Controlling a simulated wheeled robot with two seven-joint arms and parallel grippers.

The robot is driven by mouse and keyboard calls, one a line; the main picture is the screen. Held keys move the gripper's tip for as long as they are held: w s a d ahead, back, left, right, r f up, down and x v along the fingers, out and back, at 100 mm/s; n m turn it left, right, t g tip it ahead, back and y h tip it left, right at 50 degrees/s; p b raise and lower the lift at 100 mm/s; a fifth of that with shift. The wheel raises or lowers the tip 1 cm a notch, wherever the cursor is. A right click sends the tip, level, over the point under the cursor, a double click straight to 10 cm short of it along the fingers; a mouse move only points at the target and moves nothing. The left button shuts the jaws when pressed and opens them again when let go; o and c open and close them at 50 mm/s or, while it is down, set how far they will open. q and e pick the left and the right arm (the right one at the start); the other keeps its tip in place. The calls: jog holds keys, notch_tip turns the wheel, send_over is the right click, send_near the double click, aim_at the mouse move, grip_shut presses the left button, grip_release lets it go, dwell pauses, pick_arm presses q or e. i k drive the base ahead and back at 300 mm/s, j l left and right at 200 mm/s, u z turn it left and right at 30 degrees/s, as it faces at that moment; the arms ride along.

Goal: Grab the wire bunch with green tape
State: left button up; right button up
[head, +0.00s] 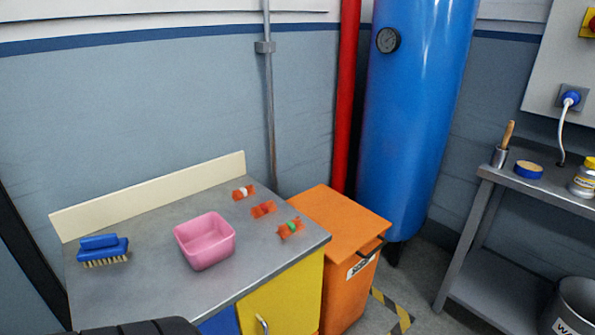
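The wire bunch with green tape (290,229) is orange-red and lies near the right edge of the grey worktop (171,287). A similar bunch with reddish tape (263,209) lies just behind it to the left. A third bunch with white tape (243,192) lies farther back. The three bunches are apart from each other. Neither of my grippers shows in the head view. A dark rounded shape is cut off at the bottom edge, and I cannot tell what it is.
A pink tub (205,242) stands mid-worktop, left of the bunches. A blue brush (103,249) lies at the left. A cream backboard (150,196) runs along the rear. An orange bin (337,235) stands against the right side. The front of the worktop is clear.

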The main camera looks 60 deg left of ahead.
aim_at(291, 227)
jog(key=i+u, duration=0.15)
jog(key=i, duration=0.6)
jog(key=i+l+u, duration=0.15)
jog(key=i, duration=0.6)
jog(key=i+u, duration=0.2)
jog(key=u, duration=0.4)
jog(key=i+l+u, duration=0.15)
jog(key=u, duration=0.4)
jog(key=i+l+u, duration=0.15)
jog(key=u, duration=0.45)
jog(key=i+l+u, duration=0.1)
jog(key=l+u, duration=0.15)
jog(key=u, duration=0.35)
jog(key=l+u, duration=0.25)
jog(key=u, duration=0.3)
jog(key=l+u, duration=0.3)
jog(key=u, duration=0.3)
jog(key=l+u, duration=0.25)
jog(key=u, duration=0.35)
jog(key=k+l+u, duration=0.15)
jog(key=u, duration=0.45)
jog(key=k+l, duration=0.05)
